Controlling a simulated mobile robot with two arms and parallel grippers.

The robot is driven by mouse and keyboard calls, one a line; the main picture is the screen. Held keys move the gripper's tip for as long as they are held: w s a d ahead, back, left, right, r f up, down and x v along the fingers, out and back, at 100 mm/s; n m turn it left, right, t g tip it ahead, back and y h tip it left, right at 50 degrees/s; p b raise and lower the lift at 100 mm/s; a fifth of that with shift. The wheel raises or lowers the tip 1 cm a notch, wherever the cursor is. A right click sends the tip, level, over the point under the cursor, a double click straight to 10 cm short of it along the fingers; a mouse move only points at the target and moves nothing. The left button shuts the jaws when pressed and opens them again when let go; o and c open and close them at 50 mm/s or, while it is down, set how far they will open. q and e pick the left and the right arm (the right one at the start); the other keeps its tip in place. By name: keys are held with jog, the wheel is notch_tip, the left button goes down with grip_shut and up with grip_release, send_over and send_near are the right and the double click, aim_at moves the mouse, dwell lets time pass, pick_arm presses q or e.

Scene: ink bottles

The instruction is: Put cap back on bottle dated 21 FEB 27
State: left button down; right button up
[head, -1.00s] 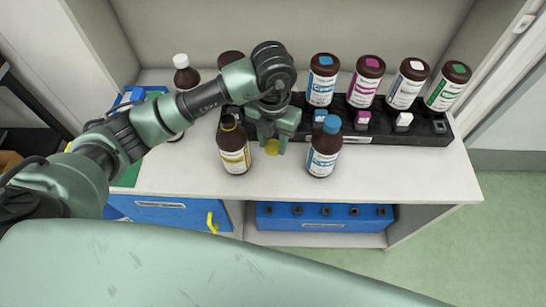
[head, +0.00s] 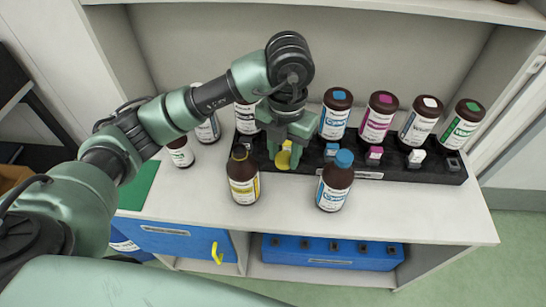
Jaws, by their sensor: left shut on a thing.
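A brown bottle with a yellow and white label (head: 243,180) stands upright near the front of the white counter. No cap shows on its dark neck. My left gripper (head: 285,150) points down, to the right of this bottle and apart from it, and is shut on a yellow cap (head: 284,160). A brown bottle with a blue cap (head: 335,182) stands to the right of the gripper. The dates on the labels are too small to read. My right gripper is out of view.
A black rack (head: 440,173) behind holds several brown bottles with coloured labels, and blue, magenta and white blocks along its front. More bottles stand at left, by a white-labelled bottle (head: 181,152). A green mat (head: 138,187) lies at the left. Clear counter lies in front.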

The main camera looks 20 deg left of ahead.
pick_arm(q)
jog(key=m, duration=0.3)
jog(key=shift+s+a, duration=0.3)
jog(key=shift+a, duration=0.05)
jog(key=s+a+m, duration=0.2)
jog(key=s+m, duration=0.1)
jog(key=m, duration=1.2)
jog(key=s+a+m, duration=0.3)
jog(key=s+m, duration=0.1)
jog(key=m, duration=1.2)
jog(key=shift+s+r, duration=0.25)
jog(key=shift+r, duration=0.05)
